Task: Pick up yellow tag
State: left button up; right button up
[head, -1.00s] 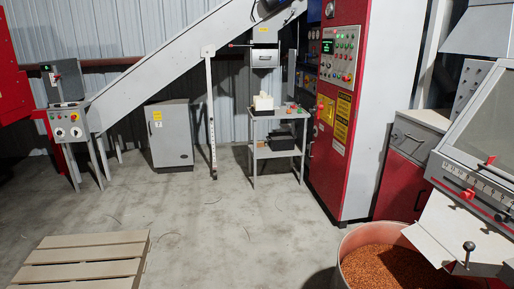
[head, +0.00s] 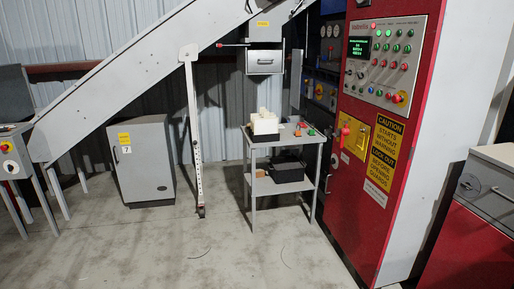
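I cannot make out a loose yellow tag for certain. Small red, green and orange items (head: 307,130) lie on the right part of the top of a grey two-level table (head: 284,142), too small to tell apart. A white box with pale yellowish contents (head: 264,123) stands at the left of that top. A yellow plate (head: 358,137) is on the red control cabinet, right of the table. Neither of my grippers is in the head view.
The red control cabinet (head: 374,190) stands close on the table's right. A slanted grey conveyor (head: 120,95) with an upright post (head: 192,130) and a grey cabinet (head: 146,160) are on the left. The concrete floor (head: 230,250) in front is clear.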

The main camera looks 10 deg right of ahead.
aim_at(361, 137)
jog(key=i+z, duration=0.1)
jog(key=i, duration=0.95)
jog(key=i+j, duration=0.2)
jog(key=i, duration=0.9)
jog(key=l+z, duration=0.05)
